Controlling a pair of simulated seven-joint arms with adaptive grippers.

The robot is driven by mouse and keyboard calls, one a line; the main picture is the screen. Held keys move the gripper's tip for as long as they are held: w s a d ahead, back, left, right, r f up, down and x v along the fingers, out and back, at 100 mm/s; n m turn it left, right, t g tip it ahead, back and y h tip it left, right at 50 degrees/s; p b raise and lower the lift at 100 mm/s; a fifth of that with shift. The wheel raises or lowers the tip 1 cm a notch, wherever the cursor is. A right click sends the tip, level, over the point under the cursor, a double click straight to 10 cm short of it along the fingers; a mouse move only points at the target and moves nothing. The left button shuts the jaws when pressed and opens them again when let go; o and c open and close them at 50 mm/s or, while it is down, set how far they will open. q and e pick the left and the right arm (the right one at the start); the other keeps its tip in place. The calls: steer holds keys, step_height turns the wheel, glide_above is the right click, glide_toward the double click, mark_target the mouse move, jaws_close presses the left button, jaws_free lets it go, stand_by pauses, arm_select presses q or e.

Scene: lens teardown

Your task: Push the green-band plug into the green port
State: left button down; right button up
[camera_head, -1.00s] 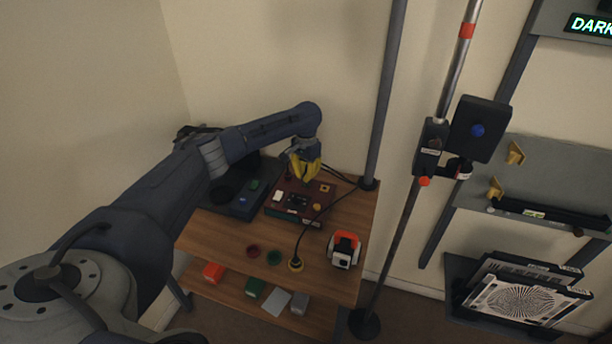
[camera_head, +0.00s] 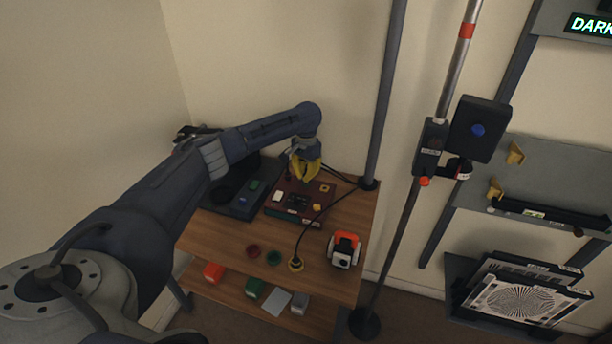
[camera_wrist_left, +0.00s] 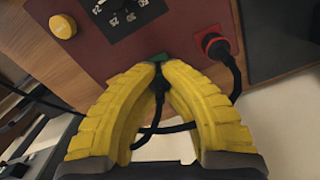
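My left gripper (camera_wrist_left: 160,75) has its yellow fingers closed around the dark body of the green-band plug (camera_wrist_left: 158,85), with a black cable trailing back between them. A patch of green (camera_wrist_left: 155,58) shows right at the fingertips, against the maroon panel. I cannot tell band from port there, nor how deep the plug sits. In the head view the left gripper (camera_head: 304,176) is at the back edge of the maroon box (camera_head: 284,212). A red port with a plug and cable in it (camera_wrist_left: 215,45) is beside the fingers. My right gripper is not in view.
The panel carries a dial (camera_wrist_left: 128,12) and a yellow knob (camera_wrist_left: 63,26). A pole (camera_head: 380,110) stands right of the box.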

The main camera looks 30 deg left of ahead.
arm_select(q)
steer(key=shift+f, duration=0.55)
steer(key=c, duration=1.5)
jaws_free()
step_height(320, 180, up, 12)
steer(key=shift+f, duration=0.1)
